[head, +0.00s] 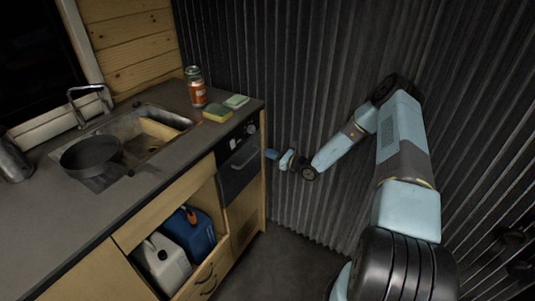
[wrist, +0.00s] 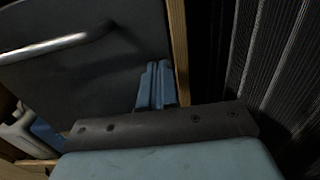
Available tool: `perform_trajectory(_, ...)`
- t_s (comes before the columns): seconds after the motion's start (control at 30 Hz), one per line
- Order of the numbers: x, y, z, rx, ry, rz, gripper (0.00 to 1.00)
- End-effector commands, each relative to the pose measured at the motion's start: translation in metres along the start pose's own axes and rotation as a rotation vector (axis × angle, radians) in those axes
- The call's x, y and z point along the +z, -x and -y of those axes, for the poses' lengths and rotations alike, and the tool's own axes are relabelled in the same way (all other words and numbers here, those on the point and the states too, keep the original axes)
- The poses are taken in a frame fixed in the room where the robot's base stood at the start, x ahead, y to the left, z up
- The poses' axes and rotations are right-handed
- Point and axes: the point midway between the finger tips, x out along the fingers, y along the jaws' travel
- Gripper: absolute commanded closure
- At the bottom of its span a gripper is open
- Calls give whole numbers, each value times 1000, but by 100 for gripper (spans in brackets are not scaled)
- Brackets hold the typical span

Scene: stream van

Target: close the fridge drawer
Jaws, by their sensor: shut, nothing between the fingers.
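The fridge drawer (head: 238,168) has a dark grey front with a bar handle (head: 245,153). It sits under the right end of the counter and looks about flush with the cabinet; I cannot tell whether a small gap remains. In the wrist view its dark front (wrist: 120,65) fills the left half, with the handle (wrist: 50,47) at upper left. My gripper (head: 270,154) is shut and empty, just right of the drawer front. In the wrist view its blue fingers (wrist: 155,82) are together before the panel's right part, near a wooden edge. Contact cannot be made out.
The counter (head: 60,215) holds a sink, a dark pan (head: 90,155), a jar (head: 196,90) and two sponges (head: 217,113). White and blue canisters (head: 190,232) stand in the open shelf below. A corrugated wall (head: 310,90) is close behind my arm. The floor (head: 290,262) before the cabinet is clear.

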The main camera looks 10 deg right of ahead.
Motion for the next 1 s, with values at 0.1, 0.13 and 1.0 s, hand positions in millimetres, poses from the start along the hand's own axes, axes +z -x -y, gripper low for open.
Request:
perform_trajectory(0.1, -1, 24, 2, -1, -2, -3, 100)
perform_trajectory(0.13, -1, 30, 1, 0, -2, -3, 100)
perform_trajectory(1.0, 13, 113, -2, 43, 38, -14, 100)
